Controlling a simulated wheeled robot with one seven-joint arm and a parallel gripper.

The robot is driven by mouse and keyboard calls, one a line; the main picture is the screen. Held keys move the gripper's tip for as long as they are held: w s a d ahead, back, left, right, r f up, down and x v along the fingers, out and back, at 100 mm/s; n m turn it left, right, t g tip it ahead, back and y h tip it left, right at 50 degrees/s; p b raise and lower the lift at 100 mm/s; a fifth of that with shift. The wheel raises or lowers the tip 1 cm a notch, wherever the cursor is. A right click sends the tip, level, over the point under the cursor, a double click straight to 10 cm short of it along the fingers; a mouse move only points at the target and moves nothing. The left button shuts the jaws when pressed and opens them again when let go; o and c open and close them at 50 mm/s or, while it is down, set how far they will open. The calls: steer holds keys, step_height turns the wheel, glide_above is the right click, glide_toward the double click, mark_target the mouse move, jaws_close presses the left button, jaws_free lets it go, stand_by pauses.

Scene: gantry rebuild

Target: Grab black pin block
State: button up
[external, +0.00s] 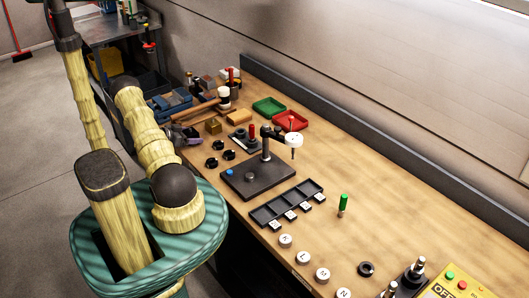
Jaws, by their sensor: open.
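No single thing is plainly the black pin block at this size. A small dark block with an upright red pin (252,131) stands on the bench behind the black stand plate. Several small black pieces (212,162) lie to its left, near the bench's front edge. Their fine shape is too small to tell. My gripper is not in view. My striped yellow arm rises at the left, and one part of it leaves the top of the picture.
A black plate (240,183) carries a post with a round white dial (294,140). A black compartment tray (263,217), green tray (267,104), red tray (291,117) and green-handled tool (344,203) lie around it. Lettered white discs (303,258) line the front. The right middle is clear.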

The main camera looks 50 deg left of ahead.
steer(key=shift+c, duration=0.2)
steer(key=c, duration=1.3)
steer(key=shift+r, duration=0.15)
step_height(320, 180, up, 10)
steer(key=shift+f+b, duration=0.1)
steer(key=shift+b, duration=1.05)
